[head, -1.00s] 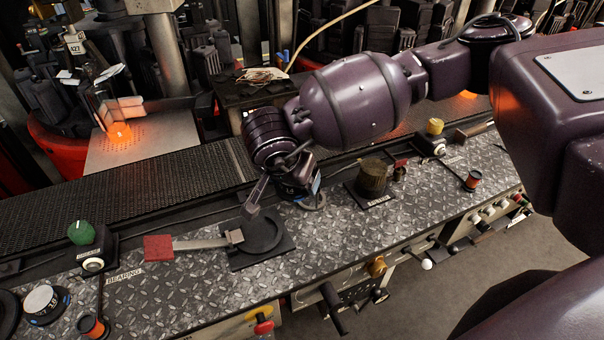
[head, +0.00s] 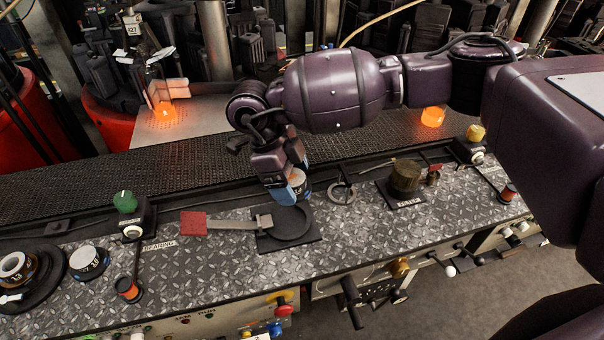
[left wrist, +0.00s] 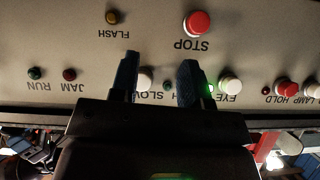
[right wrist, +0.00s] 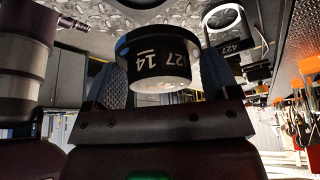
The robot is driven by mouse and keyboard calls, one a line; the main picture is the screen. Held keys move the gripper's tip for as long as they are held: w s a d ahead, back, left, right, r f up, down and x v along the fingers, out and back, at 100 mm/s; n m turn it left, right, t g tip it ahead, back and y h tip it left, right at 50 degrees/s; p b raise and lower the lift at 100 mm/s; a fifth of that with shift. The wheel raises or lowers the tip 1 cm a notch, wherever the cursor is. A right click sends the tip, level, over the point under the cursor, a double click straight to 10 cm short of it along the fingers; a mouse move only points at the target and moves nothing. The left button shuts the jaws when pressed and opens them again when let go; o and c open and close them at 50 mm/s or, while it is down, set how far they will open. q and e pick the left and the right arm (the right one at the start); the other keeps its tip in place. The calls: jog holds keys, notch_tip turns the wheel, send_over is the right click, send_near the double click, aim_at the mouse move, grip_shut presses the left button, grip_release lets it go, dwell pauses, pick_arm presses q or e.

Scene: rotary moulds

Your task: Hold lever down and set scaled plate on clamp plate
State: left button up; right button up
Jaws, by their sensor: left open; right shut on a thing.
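The clamp plate, a black square base with a round recess (head: 312,238), lies on the diamond-tread bench in the head view. The lever (head: 225,222), a flat metal bar with a red pad on its left end, lies nearly flat to its left. My right gripper (head: 287,192) is shut on a short round plate (right wrist: 160,62) with a black band marked 427 and 14. The plate is close above the back edge of the recess; contact cannot be told. Whether it is scaled cannot be told. My left gripper (left wrist: 158,82) is open and empty before the control panel, outside the head view.
Left of the lever stand a green knob (head: 125,201) and a white-topped round piece (head: 88,262). A brown cylinder (head: 405,178) and a small ring with a handle (head: 341,193) are to the right. A red STOP button (left wrist: 197,24) is on the front panel.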

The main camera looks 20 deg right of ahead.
jog(key=shift+s+a+r+m+g+y, duration=0.15)
jog(key=shift+a+m, duration=0.2)
jog(key=shift+m, duration=0.2)
jog(key=shift+s+a+r+m+g+y, duration=0.15)
jog(key=shift+a+m, duration=0.2)
jog(key=shift+m, duration=0.2)
jog(key=shift+w+f, duration=0.1)
jog(key=shift+f, duration=0.1)
jog(key=shift+f+b, duration=1.15)
jog(key=shift+f, duration=1.45)
